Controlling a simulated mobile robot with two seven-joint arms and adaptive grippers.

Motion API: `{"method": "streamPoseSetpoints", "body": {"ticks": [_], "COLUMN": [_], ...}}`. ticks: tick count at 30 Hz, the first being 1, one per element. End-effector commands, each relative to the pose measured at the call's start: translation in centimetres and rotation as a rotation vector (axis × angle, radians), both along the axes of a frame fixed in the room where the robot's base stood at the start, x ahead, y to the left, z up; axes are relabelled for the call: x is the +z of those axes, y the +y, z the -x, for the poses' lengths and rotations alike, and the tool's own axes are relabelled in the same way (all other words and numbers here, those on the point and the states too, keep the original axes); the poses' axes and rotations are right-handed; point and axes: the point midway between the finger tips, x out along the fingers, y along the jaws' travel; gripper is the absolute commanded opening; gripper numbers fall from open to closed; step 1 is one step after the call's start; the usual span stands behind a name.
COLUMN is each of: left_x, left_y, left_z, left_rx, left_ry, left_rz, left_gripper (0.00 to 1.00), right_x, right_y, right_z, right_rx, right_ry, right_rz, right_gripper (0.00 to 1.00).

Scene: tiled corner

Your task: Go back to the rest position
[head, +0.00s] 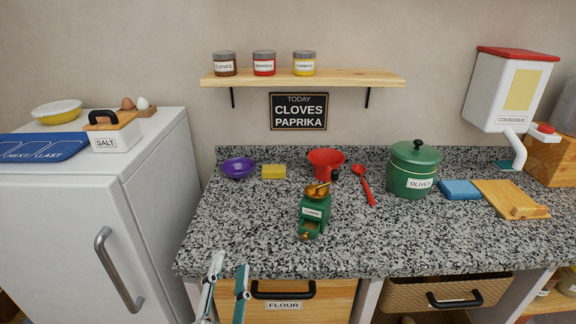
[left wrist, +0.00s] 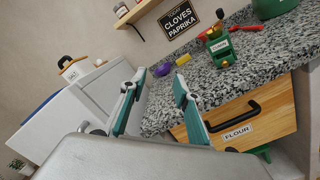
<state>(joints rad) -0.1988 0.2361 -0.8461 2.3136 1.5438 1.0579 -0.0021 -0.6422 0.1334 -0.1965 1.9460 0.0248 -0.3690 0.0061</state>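My left gripper (head: 226,289) is low in the head view, in front of the counter's front edge and left of the flour drawer (head: 283,305). In the left wrist view its two teal-edged fingers (left wrist: 157,92) stand apart with nothing between them. The flour drawer also shows in the left wrist view (left wrist: 270,117), to the right of the fingers and apart from them. My right gripper is in neither view.
The granite counter (head: 260,235) carries a green cumin grinder (head: 313,214), a red funnel (head: 325,160), a red spoon (head: 363,184) and a green olives pot (head: 413,170). A white fridge (head: 70,230) stands left. A wooden shelf (head: 350,77) holds spice jars.

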Motion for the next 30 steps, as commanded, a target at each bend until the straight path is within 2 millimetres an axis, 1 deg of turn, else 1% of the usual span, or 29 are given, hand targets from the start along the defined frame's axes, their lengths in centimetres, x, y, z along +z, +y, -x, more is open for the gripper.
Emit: {"method": "streamPoseSetpoints", "body": {"ticks": [1, 2, 4, 5, 6, 8, 9, 11, 12, 14, 15, 17, 18, 20, 21, 24, 27, 30], "left_x": [0.5, 0.9, 1.3, 1.2, 0.8, -0.7, -2.2, -5.4, -7.9, -12.1, -14.8, -18.7, -21.2, -24.7, -26.7, -30.9, -33.5, -34.8], "left_y": [0.8, 1.1, 1.3, 1.1, 0.8, 0.1, -0.4, -1.0, -1.2, -1.1, -0.7, 0.3, 1.2, 2.7, 3.8, 6.5, 8.6, 9.8], "left_z": [-0.1, -0.1, 0.0, 0.1, 0.3, 0.5, 0.7, 1.0, 1.2, 1.8, 2.2, 2.9, 3.6, 4.6, 5.3, 7.1, 8.5, 9.3], "left_rx": [0.025, 0.038, 0.055, 0.058, 0.054, 0.036, 0.014, -0.035, -0.077, -0.153, -0.205, -0.286, -0.343, -0.427, -0.482, -0.603, -0.692, -0.741], "left_ry": [-0.064, -0.108, -0.200, -0.232, -0.270, -0.310, -0.326, -0.334, -0.329, -0.308, -0.289, -0.252, -0.225, -0.180, -0.151, -0.082, -0.029, -0.001], "left_rz": [-0.117, -0.196, -0.409, -0.508, -0.646, -0.859, -1.005, -1.226, -1.373, -1.581, -1.702, -1.864, -1.962, -2.091, -2.168, -2.318, -2.414, -2.464], "left_gripper": [0.31, 0.31, 0.31, 0.31, 0.31, 0.31, 0.31, 0.31, 0.31, 0.31, 0.31, 0.31, 0.31, 0.31, 0.31, 0.31, 0.31, 0.31], "right_x": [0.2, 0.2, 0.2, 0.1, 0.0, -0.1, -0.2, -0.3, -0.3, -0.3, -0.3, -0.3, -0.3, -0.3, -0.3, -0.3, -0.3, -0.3], "right_y": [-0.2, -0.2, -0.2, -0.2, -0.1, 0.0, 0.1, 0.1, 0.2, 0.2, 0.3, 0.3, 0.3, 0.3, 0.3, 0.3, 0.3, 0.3], "right_z": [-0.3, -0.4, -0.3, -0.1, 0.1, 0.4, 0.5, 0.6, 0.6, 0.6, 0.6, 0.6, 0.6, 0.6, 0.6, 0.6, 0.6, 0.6], "right_rx": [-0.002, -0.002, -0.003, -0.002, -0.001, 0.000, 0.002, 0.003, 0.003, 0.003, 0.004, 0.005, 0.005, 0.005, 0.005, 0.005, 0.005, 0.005], "right_ry": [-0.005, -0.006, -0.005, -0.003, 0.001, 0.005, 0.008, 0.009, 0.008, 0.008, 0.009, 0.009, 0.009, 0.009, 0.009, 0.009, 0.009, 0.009], "right_rz": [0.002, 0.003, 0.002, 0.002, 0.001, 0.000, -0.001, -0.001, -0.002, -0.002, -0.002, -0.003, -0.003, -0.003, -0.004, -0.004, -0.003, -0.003], "right_gripper": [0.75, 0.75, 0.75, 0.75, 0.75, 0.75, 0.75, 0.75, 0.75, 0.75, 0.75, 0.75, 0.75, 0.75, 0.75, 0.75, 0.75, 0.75]}}
